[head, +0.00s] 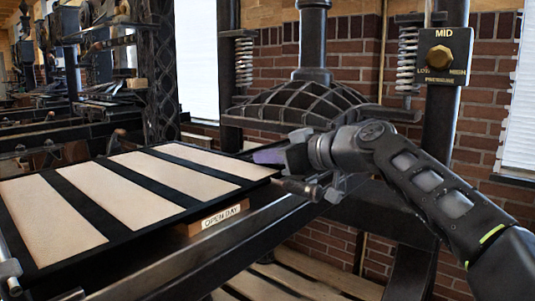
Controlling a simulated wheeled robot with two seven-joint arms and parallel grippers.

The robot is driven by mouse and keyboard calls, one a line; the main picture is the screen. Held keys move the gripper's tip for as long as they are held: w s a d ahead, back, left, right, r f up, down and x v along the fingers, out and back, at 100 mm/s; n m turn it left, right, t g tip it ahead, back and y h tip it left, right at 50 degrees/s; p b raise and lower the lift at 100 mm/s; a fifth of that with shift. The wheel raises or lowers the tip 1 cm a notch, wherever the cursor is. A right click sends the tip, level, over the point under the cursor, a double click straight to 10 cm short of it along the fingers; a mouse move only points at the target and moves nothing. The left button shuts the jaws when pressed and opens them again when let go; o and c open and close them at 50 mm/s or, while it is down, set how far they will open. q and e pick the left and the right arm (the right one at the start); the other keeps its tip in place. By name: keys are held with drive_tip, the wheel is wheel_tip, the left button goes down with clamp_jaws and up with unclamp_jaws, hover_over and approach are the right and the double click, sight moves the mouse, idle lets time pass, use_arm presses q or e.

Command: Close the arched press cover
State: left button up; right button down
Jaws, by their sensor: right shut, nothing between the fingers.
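A flat black frame with several cream panels (134,199) lies level, or nearly so, over the press bed at the left and centre. It looks like the press cover, though I see no arch in its own outline. A dark ribbed dome (300,108) hangs under the press column behind it. My right gripper (268,157) is shut and empty at the frame's right end, close above its edge. I cannot tell if it touches. My wrist hides part of the bed and dome edge. My left gripper is out of view.
A wooden block labelled "OPEN DAY" (221,216) sits below the frame's near edge. A dark rail (190,265) runs along the front. A press upright with a pressure dial (440,57) stands at the right. Other presses (80,90) stand at the back left.

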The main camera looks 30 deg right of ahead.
wheel_tip(320, 180, up, 4)
drive_tip(key=shift+f+p, duration=0.15)
drive_tip(key=shift+p, duration=0.95)
use_arm(q)
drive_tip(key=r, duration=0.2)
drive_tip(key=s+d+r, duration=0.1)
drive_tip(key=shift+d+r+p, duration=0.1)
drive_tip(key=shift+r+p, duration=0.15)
drive_tip(key=shift+p, duration=0.1)
use_arm(e)
drive_tip(key=v, duration=1)
drive_tip(key=shift+d, duration=0.15)
